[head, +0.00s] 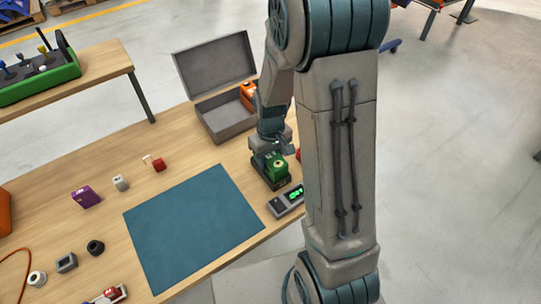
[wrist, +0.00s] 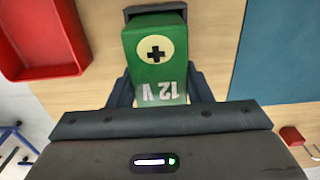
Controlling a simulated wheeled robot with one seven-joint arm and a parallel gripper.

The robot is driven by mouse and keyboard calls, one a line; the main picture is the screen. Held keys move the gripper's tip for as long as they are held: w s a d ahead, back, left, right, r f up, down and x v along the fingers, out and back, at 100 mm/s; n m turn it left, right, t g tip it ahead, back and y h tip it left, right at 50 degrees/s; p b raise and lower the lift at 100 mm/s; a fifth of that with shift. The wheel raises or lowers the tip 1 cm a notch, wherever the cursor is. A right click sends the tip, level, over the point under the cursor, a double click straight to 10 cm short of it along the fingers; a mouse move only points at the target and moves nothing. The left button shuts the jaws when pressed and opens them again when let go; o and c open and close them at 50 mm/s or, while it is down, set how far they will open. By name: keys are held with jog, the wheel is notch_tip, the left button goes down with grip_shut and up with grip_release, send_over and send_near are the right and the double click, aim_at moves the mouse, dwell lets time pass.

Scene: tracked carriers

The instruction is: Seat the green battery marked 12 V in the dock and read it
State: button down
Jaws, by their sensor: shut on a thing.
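The green battery (head: 277,165) is in my gripper (head: 268,158) at the table's right side. In the wrist view the battery (wrist: 153,72) shows a plus sign in a pale circle and the mark 12 V, with my gripper (wrist: 160,95) shut on its sides. A dark dock (head: 269,182) shows low around the battery in the head view, and a dark edge of it (wrist: 140,12) shows beyond the battery in the wrist view. I cannot tell whether the battery is fully down. A grey meter (head: 283,209) beside the dock has a lit green display, too small to read.
An open grey case (head: 222,122) holds an orange battery (head: 247,94). A blue mat (head: 190,230) lies clear in front. A purple block (head: 86,196), a red piece (head: 159,164) and other small parts stand left. A red tray (wrist: 72,60) shows in the wrist view.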

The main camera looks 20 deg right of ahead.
jog(key=c, duration=0.7)
grip_release()
notch_tip(320, 180, up, 12)
jog(key=s+r+m+t, duration=0.1)
jog(key=s+r, duration=0.1)
jog(key=s, duration=0.2)
jog(key=s+r+m+t, duration=0.1)
jog(key=s+r, duration=0.2)
jog(key=s, duration=0.2)
jog(key=s+r+m+t, duration=0.1)
jog(key=s+r, duration=0.1)
jog(key=s, duration=0.3)
jog(key=shift+s+r+m, duration=0.2)
jog(key=shift+r+m, duration=0.05)
jog(key=shift+m, duration=0.05)
